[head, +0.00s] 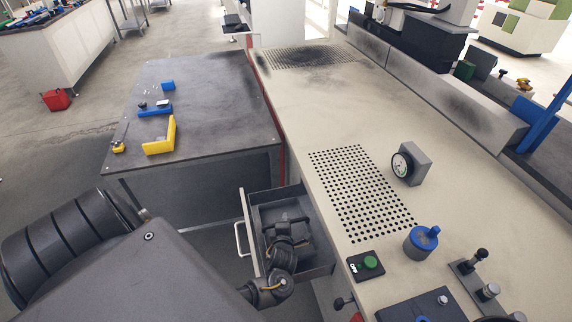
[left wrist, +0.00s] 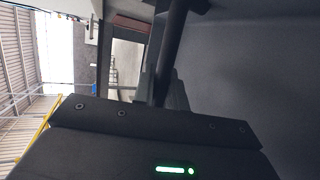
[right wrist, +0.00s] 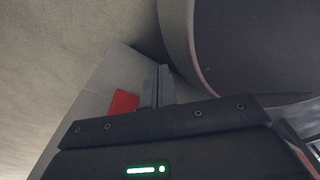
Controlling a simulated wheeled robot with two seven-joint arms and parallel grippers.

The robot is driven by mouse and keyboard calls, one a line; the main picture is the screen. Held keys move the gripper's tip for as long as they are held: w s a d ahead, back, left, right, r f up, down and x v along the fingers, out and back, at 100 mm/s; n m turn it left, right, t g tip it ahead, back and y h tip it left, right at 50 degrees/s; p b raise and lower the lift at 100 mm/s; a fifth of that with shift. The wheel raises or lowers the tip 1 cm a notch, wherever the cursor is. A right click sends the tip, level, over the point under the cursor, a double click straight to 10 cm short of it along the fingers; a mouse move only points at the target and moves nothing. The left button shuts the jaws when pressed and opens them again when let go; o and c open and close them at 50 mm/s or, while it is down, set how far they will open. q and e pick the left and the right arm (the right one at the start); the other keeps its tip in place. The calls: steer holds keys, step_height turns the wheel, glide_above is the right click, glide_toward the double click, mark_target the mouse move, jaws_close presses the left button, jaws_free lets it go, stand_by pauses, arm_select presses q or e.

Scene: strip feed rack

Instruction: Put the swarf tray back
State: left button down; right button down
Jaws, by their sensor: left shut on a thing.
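The swarf tray (head: 262,200) is a dark, open-topped box with a pale handle (head: 238,238) on its left face. In the head view it juts out to the left from beside the bench edge. My left gripper (head: 288,222) shows over the inside of the tray and hides part of it. In the left wrist view its fingers (left wrist: 160,92) are shut on a dark bar (left wrist: 175,45), which looks like part of the tray. A broad dark surface fills the right of that view. My right gripper (right wrist: 157,86) shows only in the right wrist view, with its fingers together and nothing seen between them.
A dark side table (head: 215,125) with yellow and blue parts stands at the left.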

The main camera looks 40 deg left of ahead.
arm_select(q)
steer(key=shift+w+a+f, duration=0.3)
steer(key=shift+w+f, duration=0.15)
steer(key=shift+f, duration=0.15)
steer(key=shift+w+a+f, duration=0.25)
steer(key=shift+w+f, duration=0.15)
steer(key=shift+f, duration=0.2)
steer(key=shift+w+a+f, duration=0.15)
steer(key=shift+f, duration=0.2)
steer(key=shift+f+b, duration=0.4)
steer(key=shift+f, duration=1)
steer(key=shift+f, duration=0.15)
steer(key=c, duration=1.5)
jaws_free()
steer(key=shift+o, duration=0.5)
